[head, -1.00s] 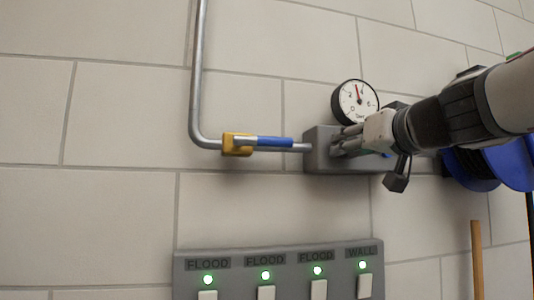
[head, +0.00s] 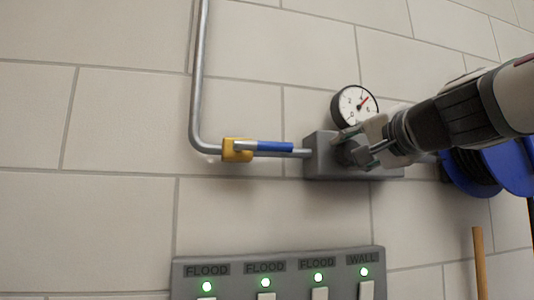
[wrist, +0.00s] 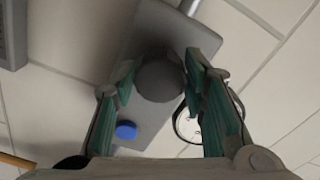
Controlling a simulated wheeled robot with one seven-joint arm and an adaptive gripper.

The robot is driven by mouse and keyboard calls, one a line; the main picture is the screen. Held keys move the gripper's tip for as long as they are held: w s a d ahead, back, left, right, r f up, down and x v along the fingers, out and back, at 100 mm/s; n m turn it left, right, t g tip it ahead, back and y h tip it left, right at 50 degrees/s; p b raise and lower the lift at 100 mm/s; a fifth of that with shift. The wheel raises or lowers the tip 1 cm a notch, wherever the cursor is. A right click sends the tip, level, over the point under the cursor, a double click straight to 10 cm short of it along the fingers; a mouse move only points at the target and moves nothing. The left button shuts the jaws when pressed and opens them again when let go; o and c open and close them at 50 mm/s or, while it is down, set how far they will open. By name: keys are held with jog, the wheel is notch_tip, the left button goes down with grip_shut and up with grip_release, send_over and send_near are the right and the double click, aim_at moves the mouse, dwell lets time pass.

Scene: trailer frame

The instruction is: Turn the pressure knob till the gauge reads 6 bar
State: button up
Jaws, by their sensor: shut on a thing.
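The pressure knob (wrist: 160,80) is a dark round knob on the front of a grey regulator block (head: 322,160). The two fingers of my gripper (wrist: 158,72) lie on either side of the knob and are shut on it. In the head view my gripper (head: 356,146) reaches the block from the right and partly hides the knob. The round white gauge (head: 351,101) sits above the block. Part of the gauge shows behind a finger in the wrist view (wrist: 187,127).
A blue-handled yellow valve (head: 237,150) sits on the pipe (head: 198,80) left of the block. A blue reel (head: 510,165) hangs at right. A switch panel (head: 280,258) is below.

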jog(key=shift+m+p, duration=1.2)
jog(key=shift+m, duration=3.8)
jog(key=o, duration=1.2)
jog(key=shift+c, duration=0.2)
jog(key=shift+r, duration=0.1)
jog(key=s+d, duration=0.2)
jog(key=s, duration=0.9)
jog(key=shift+s+d, duration=0.2)
jog(key=shift+s, duration=0.15)
